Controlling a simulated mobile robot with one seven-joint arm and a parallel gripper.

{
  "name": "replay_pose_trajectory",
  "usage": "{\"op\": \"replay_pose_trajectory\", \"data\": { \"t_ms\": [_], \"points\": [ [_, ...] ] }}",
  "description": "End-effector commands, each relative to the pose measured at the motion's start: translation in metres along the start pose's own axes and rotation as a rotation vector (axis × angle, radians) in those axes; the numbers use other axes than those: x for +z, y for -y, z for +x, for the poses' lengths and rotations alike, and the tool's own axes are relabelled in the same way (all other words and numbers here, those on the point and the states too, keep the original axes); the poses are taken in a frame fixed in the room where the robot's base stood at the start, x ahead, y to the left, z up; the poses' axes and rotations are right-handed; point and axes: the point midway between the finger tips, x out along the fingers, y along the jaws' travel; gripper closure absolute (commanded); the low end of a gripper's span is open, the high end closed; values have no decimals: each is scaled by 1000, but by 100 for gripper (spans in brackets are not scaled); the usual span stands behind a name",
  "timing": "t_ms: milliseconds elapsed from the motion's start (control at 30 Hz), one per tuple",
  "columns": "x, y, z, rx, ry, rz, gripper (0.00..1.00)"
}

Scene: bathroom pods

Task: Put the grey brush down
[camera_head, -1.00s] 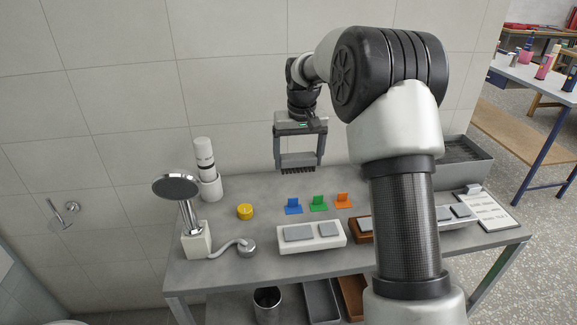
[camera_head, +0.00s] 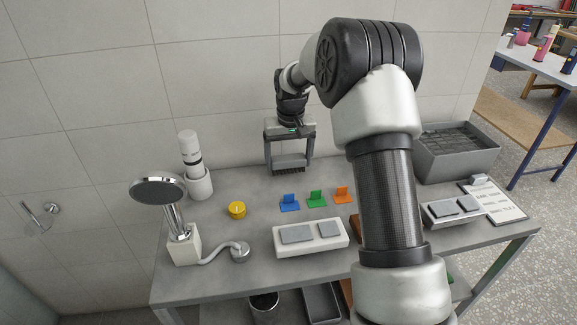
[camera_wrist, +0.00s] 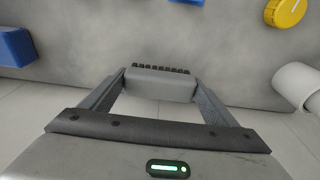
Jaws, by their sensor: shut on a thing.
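The grey brush (camera_head: 288,163) is a grey block with dark bristles pointing down. My gripper (camera_head: 289,160) is shut on it, one finger at each end. It hangs close to the back part of the grey table (camera_head: 255,271), near the tiled wall; I cannot tell whether the bristles touch the table. In the wrist view the brush (camera_wrist: 160,84) sits between my fingertips, its bristle row showing along the far edge.
Blue (camera_head: 290,203), green (camera_head: 317,199) and orange (camera_head: 343,195) brackets stand in front of the brush. A yellow knob (camera_head: 237,210), a white bottle (camera_head: 190,151) and a shower head (camera_head: 158,190) are left. A grey bin (camera_head: 455,157) stands right.

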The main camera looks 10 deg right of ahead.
Motion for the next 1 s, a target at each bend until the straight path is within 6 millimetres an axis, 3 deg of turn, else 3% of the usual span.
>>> {"op": "replay_pose_trajectory", "data": {
  "t_ms": [100,433,467,567,833,1000],
  "points": [
    [3,0,16,0,1,0,36],
    [3,0,18,0,-1,0,36],
    [3,0,19,0,-1,-1,17],
    [3,0,18,0,-1,-1,0],
    [2,0,15,0,-1,0,0],
    [1,0,-6,0,-4,0,0]
  ]
}}
